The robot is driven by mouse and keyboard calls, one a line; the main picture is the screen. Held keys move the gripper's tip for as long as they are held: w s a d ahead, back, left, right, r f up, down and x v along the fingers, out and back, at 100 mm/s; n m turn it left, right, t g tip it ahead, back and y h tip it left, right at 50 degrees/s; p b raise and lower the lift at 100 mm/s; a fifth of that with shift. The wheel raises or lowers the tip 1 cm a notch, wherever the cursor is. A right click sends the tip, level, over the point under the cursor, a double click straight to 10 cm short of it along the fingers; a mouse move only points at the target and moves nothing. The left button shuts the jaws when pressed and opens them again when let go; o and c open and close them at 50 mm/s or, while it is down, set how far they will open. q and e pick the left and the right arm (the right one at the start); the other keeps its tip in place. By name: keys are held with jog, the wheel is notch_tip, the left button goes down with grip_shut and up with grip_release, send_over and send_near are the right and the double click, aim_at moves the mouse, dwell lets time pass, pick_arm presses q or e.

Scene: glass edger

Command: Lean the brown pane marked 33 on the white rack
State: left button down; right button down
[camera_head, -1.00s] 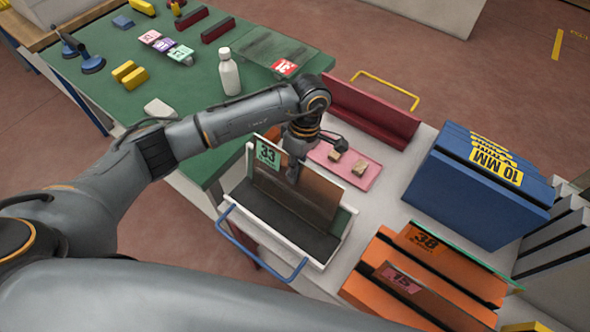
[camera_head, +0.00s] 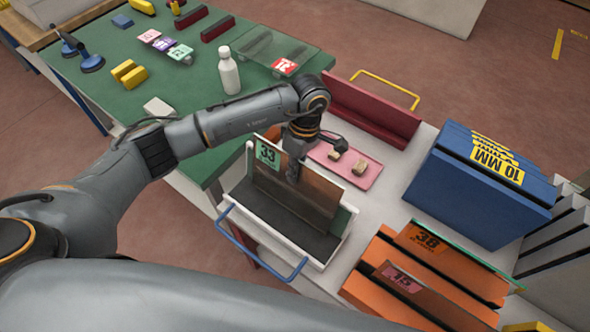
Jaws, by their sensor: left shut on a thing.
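The brown pane marked 33 (camera_head: 315,192) stands in the white rack (camera_head: 232,195), leaning near its back wall. Its green 33 label (camera_head: 267,153) shows at its upper left corner. My left gripper (camera_head: 293,174) reaches down from above and is shut on the pane's upper edge. The rack has a dark floor and a blue handle (camera_head: 262,250) on its front side. The fingertips are partly hidden by the pane, and I cannot tell whether the pane's lower edge rests on the rack floor. My right gripper is not in view.
Beside the rack are a pink tray (camera_head: 367,178) with small tan blocks, a dark red rack (camera_head: 370,112), a blue rack (camera_head: 470,200) and an orange rack (camera_head: 455,290) holding panes marked 38 and 15. A white bottle (camera_head: 229,72) stands on the green table (camera_head: 120,95).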

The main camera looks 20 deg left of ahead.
pick_arm(q)
jog(key=shift+f, duration=0.1)
jog(key=c, duration=1.4)
grip_release()
jog(key=shift+c, duration=0.2)
jog(key=v, duration=1.2)
jog(key=shift+d, duration=0.1)
